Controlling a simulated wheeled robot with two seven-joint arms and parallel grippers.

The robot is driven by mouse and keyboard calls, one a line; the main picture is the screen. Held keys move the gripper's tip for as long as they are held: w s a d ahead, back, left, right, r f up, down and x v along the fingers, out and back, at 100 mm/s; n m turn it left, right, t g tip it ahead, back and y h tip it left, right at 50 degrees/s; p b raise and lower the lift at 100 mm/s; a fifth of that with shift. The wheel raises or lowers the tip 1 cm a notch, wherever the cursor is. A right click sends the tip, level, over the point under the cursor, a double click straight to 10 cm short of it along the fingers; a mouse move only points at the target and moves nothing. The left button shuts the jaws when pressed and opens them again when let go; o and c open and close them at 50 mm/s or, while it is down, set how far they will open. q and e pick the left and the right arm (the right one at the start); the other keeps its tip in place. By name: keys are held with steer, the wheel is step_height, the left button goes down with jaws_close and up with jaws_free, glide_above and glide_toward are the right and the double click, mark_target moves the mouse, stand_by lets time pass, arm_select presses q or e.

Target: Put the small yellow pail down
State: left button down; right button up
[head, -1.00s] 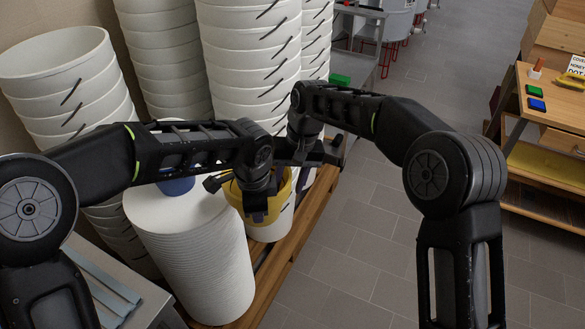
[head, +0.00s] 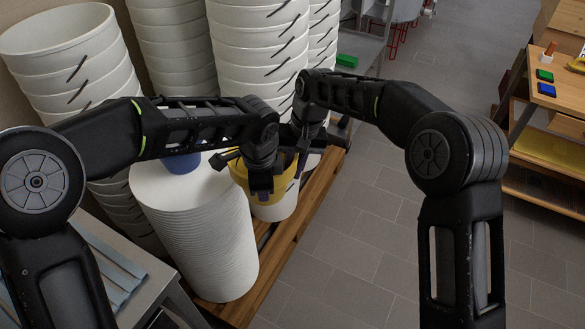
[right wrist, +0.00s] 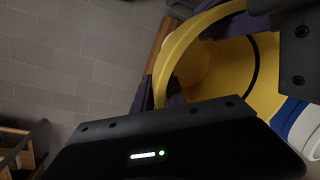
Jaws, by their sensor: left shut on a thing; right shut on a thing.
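The small yellow pail (head: 241,172) shows at the centre of the head view, directly above or in a white bucket (head: 277,209); I cannot tell whether it rests there. My left gripper (head: 264,184) is shut on the pail's near rim, its fingers pointing down. My right gripper (head: 298,168) is shut on its right side, partly hidden behind the left gripper. In the right wrist view the pail (right wrist: 245,65) fills the upper right, with its open inside showing beside the dark fingers. The pail's far side is hidden in the head view.
A tall stack of white discs (head: 195,230) stands just left of the pail, with a blue thing (head: 182,163) on top. Tall stacks of white buckets (head: 255,50) rise behind. A wooden platform (head: 290,250) runs below. The tiled floor (head: 350,250) at right is clear.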

steer(key=shift+d, duration=0.1)
jaws_close()
arm_select(q)
steer(key=c, duration=1.3)
jaws_free()
steer(key=shift+c, duration=0.2)
step_height(320, 180, up, 12)
steer(key=s, duration=0.2)
steer(key=shift+s+d+f, duration=0.1)
steer(key=shift+f, duration=0.1)
